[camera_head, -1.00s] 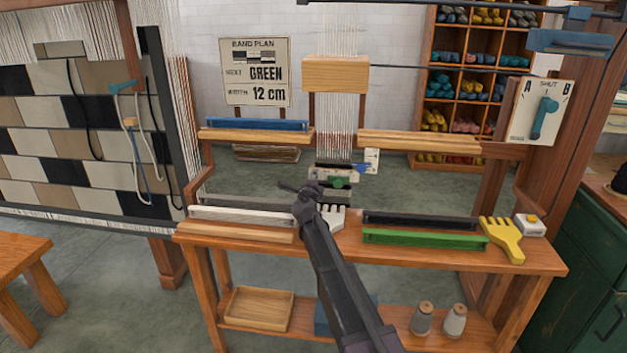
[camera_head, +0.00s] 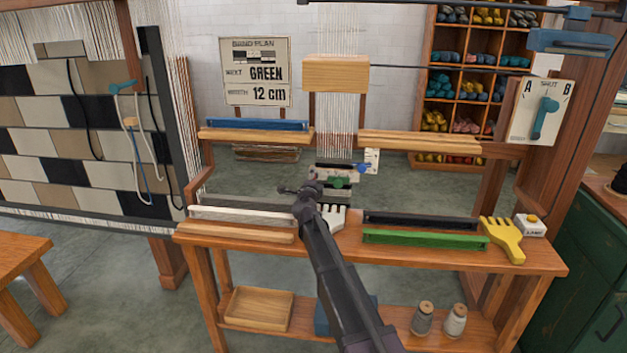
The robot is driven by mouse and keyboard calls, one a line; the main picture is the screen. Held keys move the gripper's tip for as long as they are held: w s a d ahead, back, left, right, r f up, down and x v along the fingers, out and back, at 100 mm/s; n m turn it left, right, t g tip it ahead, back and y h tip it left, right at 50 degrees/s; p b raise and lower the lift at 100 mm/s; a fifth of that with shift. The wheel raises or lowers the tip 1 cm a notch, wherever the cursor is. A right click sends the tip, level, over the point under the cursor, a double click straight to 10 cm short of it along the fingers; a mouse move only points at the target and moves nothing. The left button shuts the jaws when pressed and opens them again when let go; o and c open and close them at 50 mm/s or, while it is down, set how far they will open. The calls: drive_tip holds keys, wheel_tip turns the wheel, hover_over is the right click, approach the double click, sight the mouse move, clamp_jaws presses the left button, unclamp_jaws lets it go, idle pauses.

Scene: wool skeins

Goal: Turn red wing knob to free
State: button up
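No red wing knob shows in this view; it may be hidden behind my arm. A small fixture (camera_head: 336,171) sits at the lower end of the hanging warp threads, with a green knob (camera_head: 338,182) and a blue knob (camera_head: 362,168) on it. My gripper (camera_head: 312,183) is at the left end of this fixture, small and dark. It overlaps the fixture in the picture, and I cannot tell whether it touches anything. Its fingers are too small and dark to show whether they are open or shut.
The wooden bench (camera_head: 400,258) below my arm holds a white bar (camera_head: 240,214), a green bar (camera_head: 425,239), a white comb (camera_head: 333,217) and a yellow comb (camera_head: 503,238). A wooden block (camera_head: 335,75) hangs above the fixture. A panel (camera_head: 540,110) with a teal lever stands at right.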

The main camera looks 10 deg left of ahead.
drive_tip(key=shift+s, duration=0.1)
idle(0.3)
drive_tip(key=shift+s+a, duration=0.2)
drive_tip(key=shift+s, duration=5.75)
drive_tip(key=shift+s, duration=0.1)
